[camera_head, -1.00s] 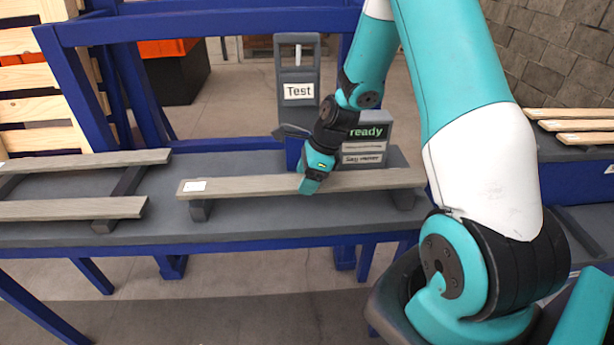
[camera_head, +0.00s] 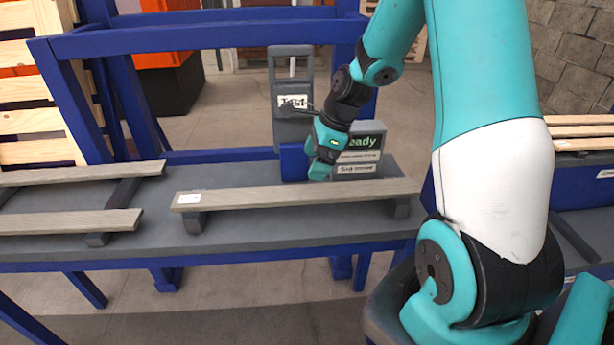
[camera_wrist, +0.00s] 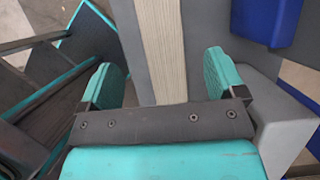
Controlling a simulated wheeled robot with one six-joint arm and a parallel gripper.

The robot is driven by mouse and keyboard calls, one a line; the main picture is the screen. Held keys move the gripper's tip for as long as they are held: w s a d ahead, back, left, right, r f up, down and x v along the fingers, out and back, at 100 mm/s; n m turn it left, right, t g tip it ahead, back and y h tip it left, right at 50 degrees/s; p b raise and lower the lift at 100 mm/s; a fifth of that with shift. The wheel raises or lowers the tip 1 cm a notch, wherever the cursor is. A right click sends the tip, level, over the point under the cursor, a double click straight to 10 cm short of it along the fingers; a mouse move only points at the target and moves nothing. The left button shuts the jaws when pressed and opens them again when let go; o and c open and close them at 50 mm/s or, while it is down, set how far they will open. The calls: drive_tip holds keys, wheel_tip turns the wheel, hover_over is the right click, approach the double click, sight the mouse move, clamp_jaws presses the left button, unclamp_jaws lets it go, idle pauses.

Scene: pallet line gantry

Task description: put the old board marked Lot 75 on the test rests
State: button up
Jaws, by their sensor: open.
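A long grey weathered board (camera_head: 290,196) lies level across two dark rests (camera_head: 402,208) on the bench, in front of the test station. A small white label (camera_head: 189,199) is at its left end; its text is too small to read. My gripper (camera_head: 318,174) is above and behind the board's right half, empty and apart from it. In the wrist view, the fingers (camera_wrist: 165,82) are spread wide, with the board (camera_wrist: 161,40) running away between and below them. The Test lever panel (camera_head: 291,85) stands behind, partly covered by my wrist.
Two more grey boards (camera_head: 70,222) lie on rests at the bench's left. A grey box with a "ready" display (camera_head: 366,143) stands close to my gripper. Blue frame posts (camera_head: 75,100) rise behind the bench. Pale boards (camera_head: 585,132) lie at the right.

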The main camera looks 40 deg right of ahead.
drive_tip(key=s+a+r+n+g, duration=0.1)
drive_tip(key=s+a+r+n, duration=0.2)
drive_tip(key=a+r+n, duration=0.3)
drive_tip(key=s+a+r+n, duration=0.3)
drive_tip(key=a+r+n, duration=0.1)
drive_tip(key=a+n, duration=0.45)
drive_tip(key=s+a+r+n, duration=0.1)
drive_tip(key=s+a+n, duration=0.4)
drive_tip(key=s+n, duration=0.2)
drive_tip(key=s+a+r+n+g, duration=0.1)
drive_tip(key=s+a+n, duration=0.4)
drive_tip(key=n, duration=0.5)
drive_tip(key=shift+s+a+r+g, duration=0.25)
drive_tip(key=shift+s+r, duration=0.55)
drive_tip(key=shift+s, duration=0.4)
drive_tip(key=shift+n, duration=0.25)
